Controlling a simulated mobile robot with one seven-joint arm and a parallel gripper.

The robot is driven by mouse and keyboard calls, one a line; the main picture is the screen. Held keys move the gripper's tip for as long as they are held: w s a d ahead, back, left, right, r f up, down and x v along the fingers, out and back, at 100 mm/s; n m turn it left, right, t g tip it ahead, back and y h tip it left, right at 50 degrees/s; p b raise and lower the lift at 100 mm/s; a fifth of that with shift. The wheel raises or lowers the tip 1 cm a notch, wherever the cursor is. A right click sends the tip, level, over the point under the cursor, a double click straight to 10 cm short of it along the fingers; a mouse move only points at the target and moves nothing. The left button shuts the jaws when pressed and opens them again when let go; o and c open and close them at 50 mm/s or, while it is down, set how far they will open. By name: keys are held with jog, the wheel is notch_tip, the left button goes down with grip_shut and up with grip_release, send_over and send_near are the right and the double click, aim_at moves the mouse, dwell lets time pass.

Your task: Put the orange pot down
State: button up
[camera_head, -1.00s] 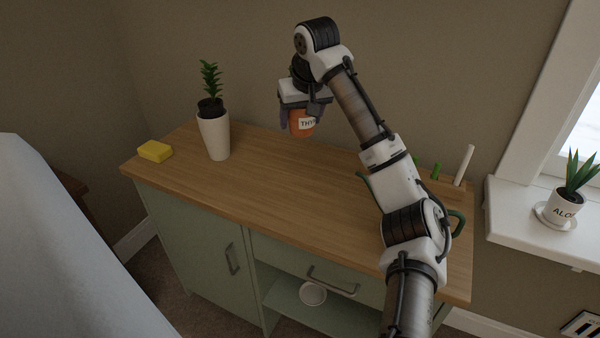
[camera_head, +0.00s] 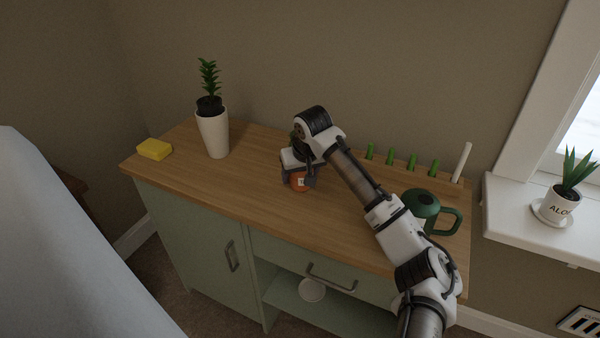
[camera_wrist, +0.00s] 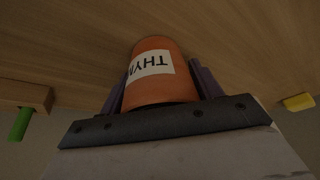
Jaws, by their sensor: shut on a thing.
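The orange pot (camera_head: 298,181) is in my gripper (camera_head: 298,178), low over the middle of the wooden cabinet top (camera_head: 250,190). In the wrist view the orange pot (camera_wrist: 151,68) has a white label with dark letters, partly readable as "THY". The purple fingers of my gripper (camera_wrist: 160,85) are shut on its two sides. The pot's base is close to the wood; I cannot tell whether it touches. My wrist hides the top of the pot in the head view.
A white pot with a plant (camera_head: 213,133) and a yellow sponge (camera_head: 154,149) stand on the left. A green watering can (camera_head: 422,207) stands on the right beside my arm. Several green pegs (camera_head: 390,156) and a white stick (camera_head: 461,162) line the back. Wood around the pot is clear.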

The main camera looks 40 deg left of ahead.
jog(key=shift+f, duration=0.1)
jog(key=o, duration=1.2)
